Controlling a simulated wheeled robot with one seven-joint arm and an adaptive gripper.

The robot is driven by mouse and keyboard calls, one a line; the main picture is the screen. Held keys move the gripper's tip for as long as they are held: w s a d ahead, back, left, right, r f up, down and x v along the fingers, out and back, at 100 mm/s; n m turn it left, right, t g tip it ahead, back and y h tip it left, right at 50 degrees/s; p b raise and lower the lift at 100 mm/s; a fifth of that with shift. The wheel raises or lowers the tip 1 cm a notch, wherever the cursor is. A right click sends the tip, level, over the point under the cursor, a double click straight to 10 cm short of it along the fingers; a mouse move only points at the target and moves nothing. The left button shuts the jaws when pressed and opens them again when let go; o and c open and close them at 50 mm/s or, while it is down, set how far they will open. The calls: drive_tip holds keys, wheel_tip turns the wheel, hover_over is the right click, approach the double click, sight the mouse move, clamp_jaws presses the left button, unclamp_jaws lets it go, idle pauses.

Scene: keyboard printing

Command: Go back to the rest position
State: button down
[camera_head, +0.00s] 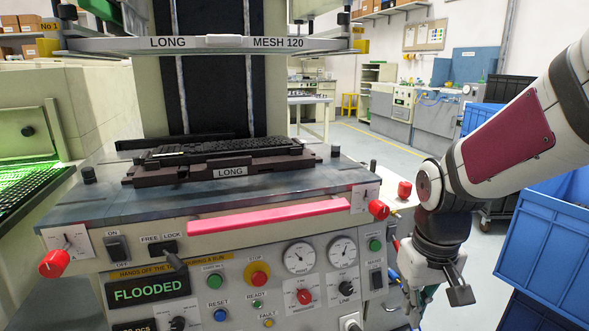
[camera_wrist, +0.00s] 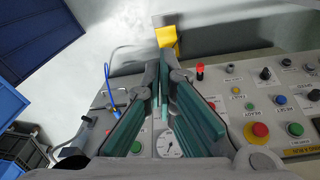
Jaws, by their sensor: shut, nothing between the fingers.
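My gripper (camera_head: 414,303) hangs at the lower right in the head view, beside the right end of the machine's control panel (camera_head: 225,262). In the wrist view my gripper (camera_wrist: 162,78) points away from the camera, with its green-padded fingers brought together at the tips. It is shut and holds nothing. Part of it is cut off by the lower edge of the head view. The panel's buttons and a white gauge (camera_wrist: 168,145) show below and to the right of the fingers in the wrist view. I cannot tell whether the fingers touch anything.
A dark keyboard (camera_head: 225,147) sits on the fixture marked LONG (camera_head: 190,176), under the MESH 120 screen frame (camera_head: 205,44). Blue crates (camera_head: 548,240) stand close to the right of my arm. A yellow piece (camera_wrist: 166,37) lies beyond the fingertips.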

drive_tip(key=s+a+r+m, duration=0.1)
drive_tip(key=s+r, duration=0.3)
drive_tip(key=s, duration=0.8)
drive_tip(key=s+r, duration=0.4)
drive_tip(key=s, duration=0.8)
wheel_tip(320, 180, up, 31)
drive_tip(key=t+p, duration=0.3)
drive_tip(key=p, duration=2.6)
drive_tip(key=shift+p, duration=0.3)
